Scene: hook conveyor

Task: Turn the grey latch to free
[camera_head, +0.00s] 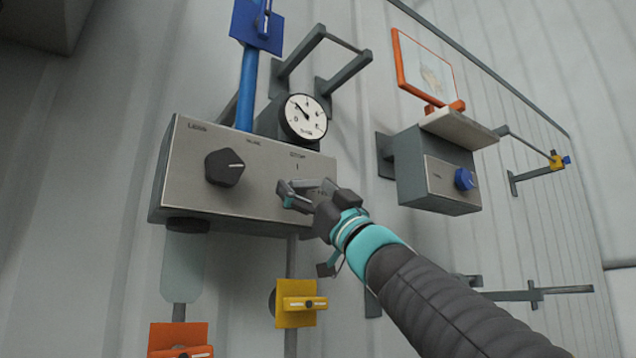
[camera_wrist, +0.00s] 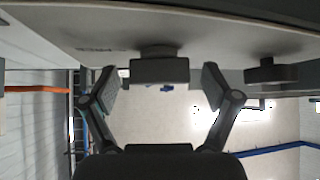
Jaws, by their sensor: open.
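My gripper (camera_head: 303,193) is open at the right part of a beige control panel (camera_head: 255,203) on the wall. In the wrist view a dark grey block (camera_wrist: 160,71) on a short round base stands out from the panel, between my two spread fingers. It appears to be the grey latch; gaps show on both sides, so the fingers look apart from it. In the head view my gripper mostly hides it. Lettering and a short mark stand above it, but I cannot read its setting.
A black knob (camera_head: 225,168) sits left on the panel, a gauge (camera_head: 304,118) above. A yellow latch (camera_head: 300,303) and an orange latch (camera_head: 180,340) are below, a blue one (camera_head: 257,25) above. A box with a blue knob (camera_head: 465,179) is at the right.

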